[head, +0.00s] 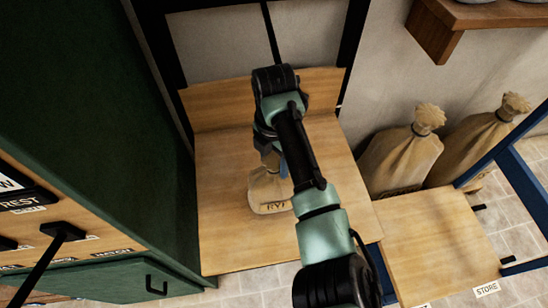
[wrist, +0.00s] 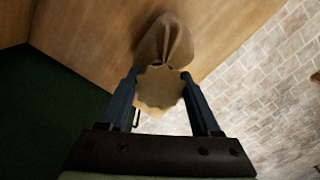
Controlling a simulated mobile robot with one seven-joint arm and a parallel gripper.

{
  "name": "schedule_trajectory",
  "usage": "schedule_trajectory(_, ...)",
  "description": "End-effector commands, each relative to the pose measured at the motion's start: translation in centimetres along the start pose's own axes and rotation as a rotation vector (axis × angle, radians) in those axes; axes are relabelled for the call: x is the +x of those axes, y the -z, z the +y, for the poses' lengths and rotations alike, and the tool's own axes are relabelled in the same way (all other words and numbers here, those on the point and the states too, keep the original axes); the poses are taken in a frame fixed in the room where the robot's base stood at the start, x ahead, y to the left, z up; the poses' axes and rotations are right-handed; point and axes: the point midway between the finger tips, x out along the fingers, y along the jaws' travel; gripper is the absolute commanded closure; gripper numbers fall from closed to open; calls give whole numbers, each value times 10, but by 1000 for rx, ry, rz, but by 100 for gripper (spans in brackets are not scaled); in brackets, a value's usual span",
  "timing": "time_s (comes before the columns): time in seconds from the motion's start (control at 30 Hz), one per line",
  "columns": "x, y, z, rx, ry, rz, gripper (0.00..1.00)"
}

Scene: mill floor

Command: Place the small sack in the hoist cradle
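The small sack (head: 269,193) is tan, with dark lettering that starts "RY". It appears to stand upright on the wooden board of the hoist cradle (head: 225,235), which has a raised wooden back and a black frame behind it. My gripper (head: 272,158) is right above the sack, pointing down at its top. In the wrist view, the gathered top of the sack (wrist: 160,87) lies between the two blue fingers of my gripper (wrist: 160,75). The fingers look spread around it, without a clear squeeze. The sack's neck is hidden under the gathered top.
A green cabinet (head: 90,120) stands close on the left. At right, two larger sacks (head: 402,158) stand by the wall, behind a wooden platform (head: 435,240) with a "STORE" label and blue rails. A wooden shelf (head: 460,20) juts out at upper right.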

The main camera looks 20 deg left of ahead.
Motion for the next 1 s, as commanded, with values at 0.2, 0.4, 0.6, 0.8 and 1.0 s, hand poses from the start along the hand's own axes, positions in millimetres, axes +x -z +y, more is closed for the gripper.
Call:
schedule_trajectory(0.2,0,0,0,0,0,1,6)
schedule_trajectory(0.4,0,0,0,0,0,1,6)
schedule_trajectory(0.6,-14,0,1,-1,-2,0,6)
schedule_trajectory(0.8,-56,-1,1,-2,-3,-3,6)
schedule_trajectory(1.0,-98,-1,1,-1,-1,-3,6)
